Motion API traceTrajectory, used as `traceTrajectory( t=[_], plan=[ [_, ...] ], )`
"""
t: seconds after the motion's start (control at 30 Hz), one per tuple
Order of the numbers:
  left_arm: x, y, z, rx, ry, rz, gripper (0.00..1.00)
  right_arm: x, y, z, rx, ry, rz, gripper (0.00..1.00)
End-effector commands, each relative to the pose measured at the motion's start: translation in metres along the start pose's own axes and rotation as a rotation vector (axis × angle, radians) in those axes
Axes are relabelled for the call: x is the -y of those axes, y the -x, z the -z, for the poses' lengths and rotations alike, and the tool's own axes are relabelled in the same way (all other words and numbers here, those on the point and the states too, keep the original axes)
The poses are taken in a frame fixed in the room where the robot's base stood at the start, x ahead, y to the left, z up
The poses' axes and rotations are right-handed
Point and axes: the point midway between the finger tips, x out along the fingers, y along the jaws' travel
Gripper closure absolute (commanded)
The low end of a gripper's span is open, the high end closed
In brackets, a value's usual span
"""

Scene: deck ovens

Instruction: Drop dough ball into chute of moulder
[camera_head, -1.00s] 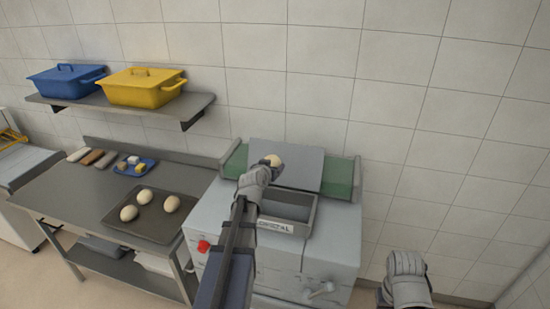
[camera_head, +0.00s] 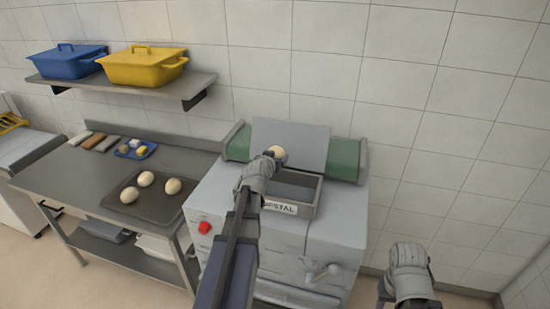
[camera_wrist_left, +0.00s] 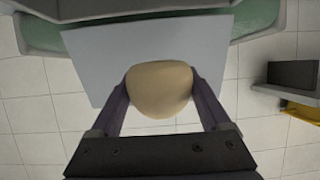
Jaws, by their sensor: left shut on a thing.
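A pale dough ball (camera_head: 277,152) is held in my left gripper (camera_head: 272,157), which is shut on it. In the left wrist view the dough ball (camera_wrist_left: 160,88) sits between the two fingers (camera_wrist_left: 160,100). The moulder (camera_head: 275,235) is a grey machine with an open chute (camera_head: 290,208) on top, labelled at its front. The gripper and ball are over the back left of the chute, in front of the tilted grey plate (camera_head: 300,140). The arm hides part of the chute's left side. My right gripper (camera_head: 408,258) is low at the right, apart from the moulder; its fingertips are not clear.
A dark tray (camera_head: 150,210) with three dough balls lies on the steel table (camera_head: 60,185) at left. A blue plate (camera_head: 140,156) with small pieces is behind it. A shelf (camera_head: 195,88) holds a blue pan (camera_head: 65,65) and a yellow pan (camera_head: 142,72). A green roller (camera_head: 342,160) flanks the plate.

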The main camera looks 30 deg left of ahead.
Motion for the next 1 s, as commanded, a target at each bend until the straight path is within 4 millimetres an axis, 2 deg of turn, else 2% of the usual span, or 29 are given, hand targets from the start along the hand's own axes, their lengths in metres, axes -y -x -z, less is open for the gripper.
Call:
traceTrajectory(
  t=[0.2, 0.23, 0.4, 0.77, 1.0],
  plan=[
    [0.000, 0.000, 0.000, -0.001, 0.000, 0.000, 0.83, 0.000, 0.000, 0.000, 0.000, 0.000, 0.000, 0.50],
    [0.000, 0.000, 0.000, -0.001, 0.000, 0.000, 0.19, 0.000, 0.000, 0.000, 0.000, 0.000, 0.000, 0.50],
    [0.000, 0.000, 0.000, 0.000, 0.000, 0.000, 0.00, 0.000, 0.000, 0.000, 0.000, 0.000, 0.000, 0.50],
    [0.000, 0.006, 0.001, 0.000, 0.000, 0.000, 0.00, 0.000, 0.003, 0.000, 0.000, 0.000, 0.000, 0.50],
    [0.000, 0.037, 0.002, 0.000, -0.001, 0.001, 0.00, -0.001, 0.015, -0.001, 0.000, -0.001, 0.000, 0.50]
  ],
)
